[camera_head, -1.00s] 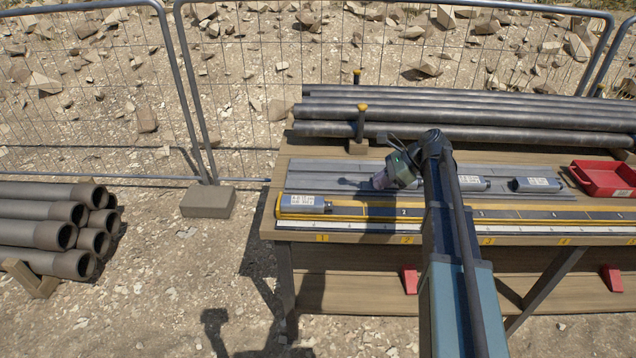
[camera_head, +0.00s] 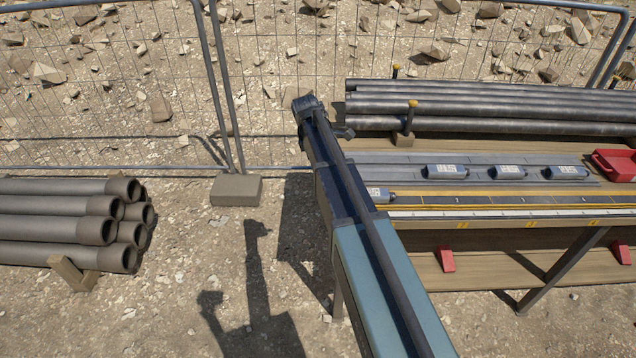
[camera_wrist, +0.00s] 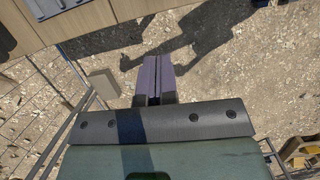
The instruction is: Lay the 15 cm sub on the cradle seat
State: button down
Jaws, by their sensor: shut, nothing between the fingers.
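Several grey-blue subs with white labels are in the head view. Three lie in a row on the grey tray (camera_head: 385,165): a left one (camera_head: 446,171), a middle one (camera_head: 509,172) and a right one (camera_head: 566,172). Another sub (camera_head: 378,194) lies at the left end of the yellow-edged track (camera_head: 480,199), partly hidden by my arm. I cannot tell which is the 15 cm one, nor make out the cradle seat. My gripper (camera_wrist: 153,80) is shut and empty in the wrist view, over gravel off the bench's end. My arm hides it in the head view.
Long pipes (camera_head: 490,105) lie at the bench's back, by yellow-capped posts. A red tray (camera_head: 615,165) sits at right. Stacked pipes (camera_head: 70,225) lie on the ground at left. A mesh fence with a block foot (camera_head: 235,189) stands behind. The bench edge (camera_wrist: 100,15) shows in the wrist view.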

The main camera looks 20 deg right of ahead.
jog(key=shift+n, duration=0.4)
jog(key=d+f+b, duration=0.2)
jog(key=f+b, duration=0.1)
jog(key=s+d+f+b, duration=0.1)
jog(key=d+f+b, duration=0.1)
jog(key=f+b, duration=0.1)
jog(key=s+d+f+b, duration=0.1)
jog(key=d+f+b, duration=0.1)
jog(key=f+b, duration=0.1)
jog(key=shift+s+f+b, duration=0.2)
jog(key=shift+f+b, duration=0.1)
jog(key=shift+b, duration=0.05)
jog(key=shift+s+d, duration=0.1)
jog(key=shift+d, duration=0.15)
jog(key=shift+s+d, duration=0.25)
jog(key=shift+d, duration=0.3)
jog(key=shift+s+d, duration=0.2)
jog(key=shift+d, duration=0.3)
jog(key=shift+a, duration=0.1)
